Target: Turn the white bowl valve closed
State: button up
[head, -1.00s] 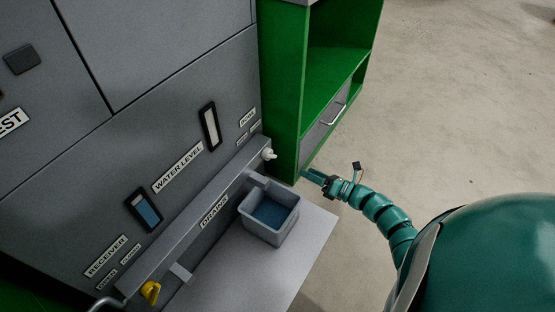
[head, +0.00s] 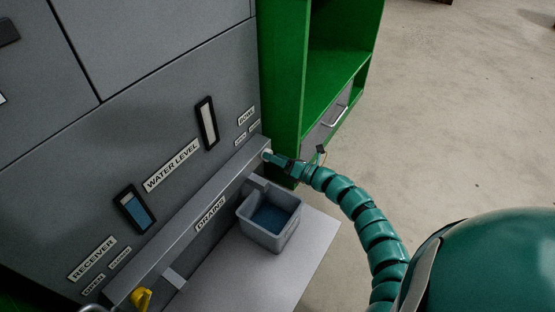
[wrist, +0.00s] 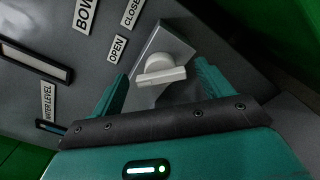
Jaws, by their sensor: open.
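The white bowl valve (wrist: 162,70) is a small white knob at the right end of the grey drain ledge. In the wrist view it sits between and just beyond the two teal fingers of my gripper (wrist: 160,90), with its flat handle lying nearly crosswise in the picture. In the head view my gripper (head: 274,160) is at the valve (head: 267,154), which is partly hidden by the fingertips. The gripper is open and I see no clear contact with the knob. The labels OPEN (wrist: 117,48) and CLOSED (wrist: 131,12) are on the panel beside it.
A grey bin (head: 269,236) with blue water stands on the light shelf (head: 235,283) below the ledge (head: 190,222). A yellow valve (head: 141,299) is at the ledge's left end. A green cabinet (head: 283,75) stands just behind my gripper. The floor to the right is clear.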

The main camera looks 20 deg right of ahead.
jog(key=c, duration=1)
jog(key=shift+r+p, duration=0.1)
jog(key=shift+p, duration=0.25)
jog(key=shift+f+m+p, duration=0.2)
jog(key=shift+m+p, duration=2.9)
jog(key=shift+m, duration=1.4)
jog(key=shift+f+m+p, duration=0.2)
jog(key=shift+m+p, duration=2.9)
jog(key=shift+m, duration=1.4)
